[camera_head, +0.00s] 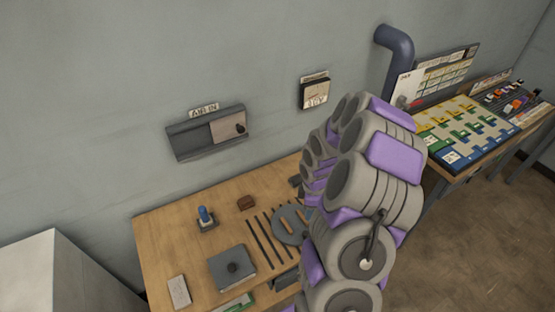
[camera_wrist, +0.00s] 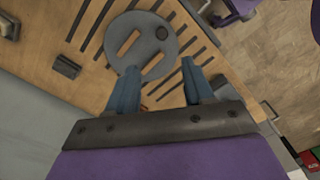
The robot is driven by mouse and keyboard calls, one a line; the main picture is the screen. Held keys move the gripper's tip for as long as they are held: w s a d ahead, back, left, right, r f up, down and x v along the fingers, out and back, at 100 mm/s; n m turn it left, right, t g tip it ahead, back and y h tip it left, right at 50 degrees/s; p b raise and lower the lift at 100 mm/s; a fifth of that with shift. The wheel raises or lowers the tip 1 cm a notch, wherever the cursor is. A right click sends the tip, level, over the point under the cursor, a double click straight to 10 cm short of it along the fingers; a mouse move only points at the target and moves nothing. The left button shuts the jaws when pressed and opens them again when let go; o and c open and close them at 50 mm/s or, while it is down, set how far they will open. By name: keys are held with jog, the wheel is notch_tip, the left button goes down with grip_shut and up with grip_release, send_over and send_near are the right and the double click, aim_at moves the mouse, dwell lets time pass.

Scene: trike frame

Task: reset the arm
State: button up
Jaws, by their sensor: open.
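My gripper (camera_wrist: 157,82) shows in the wrist view with its two blue-grey fingers apart and nothing between them. It is over the wooden table, near a round grey disc (camera_wrist: 140,42) with slots in it. In the head view my grey and purple arm stands folded in front of the table's right side. It hides my gripper there and covers part of the same disc (camera_head: 289,225).
A grey panel (camera_head: 190,139) hangs on the wall. A second table with coloured boards (camera_head: 470,130) stands at right. Brown floor is open at lower right.

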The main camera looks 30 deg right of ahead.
jog(key=s+a+r+m+g+b, duration=0.1)
jog(key=s+a+r+m+b, duration=0.4)
jog(key=a+r, duration=0.75)
jog(key=s+a+r+m+b, duration=0.1)
jog(key=s+a+m+b, duration=0.1)
jog(key=s+a, duration=0.4)
jog(key=s+a+r+m+b, duration=0.2)
jog(key=s+a, duration=0.4)
jog(key=s, duration=0.6)
jog(key=shift+s+a+m+g, duration=0.15)
jog(key=shift+s+m+g, duration=0.25)
jog(key=shift+m, duration=0.3)
